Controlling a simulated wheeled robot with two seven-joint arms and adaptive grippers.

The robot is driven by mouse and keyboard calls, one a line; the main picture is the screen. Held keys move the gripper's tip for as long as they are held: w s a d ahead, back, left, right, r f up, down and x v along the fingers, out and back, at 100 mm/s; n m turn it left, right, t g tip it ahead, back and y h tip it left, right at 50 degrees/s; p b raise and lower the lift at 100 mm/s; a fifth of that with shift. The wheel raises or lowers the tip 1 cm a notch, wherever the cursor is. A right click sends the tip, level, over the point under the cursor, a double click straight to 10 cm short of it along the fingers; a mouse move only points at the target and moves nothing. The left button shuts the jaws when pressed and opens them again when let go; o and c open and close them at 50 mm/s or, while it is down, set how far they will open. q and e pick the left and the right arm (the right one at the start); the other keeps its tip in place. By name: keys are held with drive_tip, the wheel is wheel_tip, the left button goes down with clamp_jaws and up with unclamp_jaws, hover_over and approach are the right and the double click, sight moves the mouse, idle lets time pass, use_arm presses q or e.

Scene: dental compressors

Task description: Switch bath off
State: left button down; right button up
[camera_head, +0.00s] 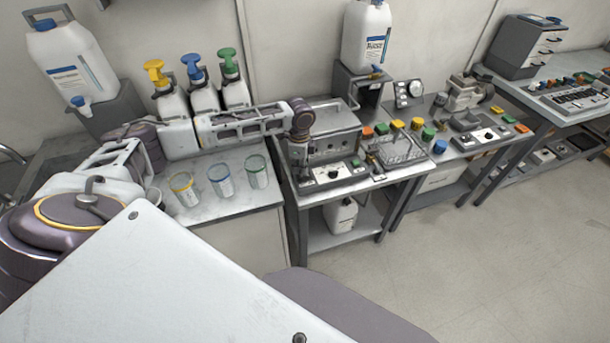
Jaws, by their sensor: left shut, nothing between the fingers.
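The bath is a grey metal box (335,146) on the left part of the middle table. Its front control panel (334,175) has a dark round knob and small controls at its right end. My left arm reaches in from the left over the counter. My left gripper (302,174) points down, shut and empty, at the left end of the panel. I cannot tell whether it touches the panel. The gripper and wrist hide the bath's left front corner and the panel's left end. My right gripper is out of view.
Three cups (220,181) and several pump bottles (204,95) stand on the left counter, close to my left arm. A mesh tray (397,150) and coloured-lid jars (439,147) are right of the bath. A white jug (340,215) sits on the lower shelf. The floor at right is clear.

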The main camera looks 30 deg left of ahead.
sight(301, 176)
use_arm(q)
drive_tip(key=shift+f, duration=0.25)
drive_tip(key=shift+f, duration=0.2)
idle(0.5)
drive_tip(key=shift+f, duration=0.15)
drive_tip(key=shift+s, duration=0.1)
drive_tip(key=shift+r+p, duration=1)
drive_tip(key=shift+p, duration=0.2)
drive_tip(key=shift+r+p, duration=2.55)
drive_tip(key=shift+p, duration=0.5)
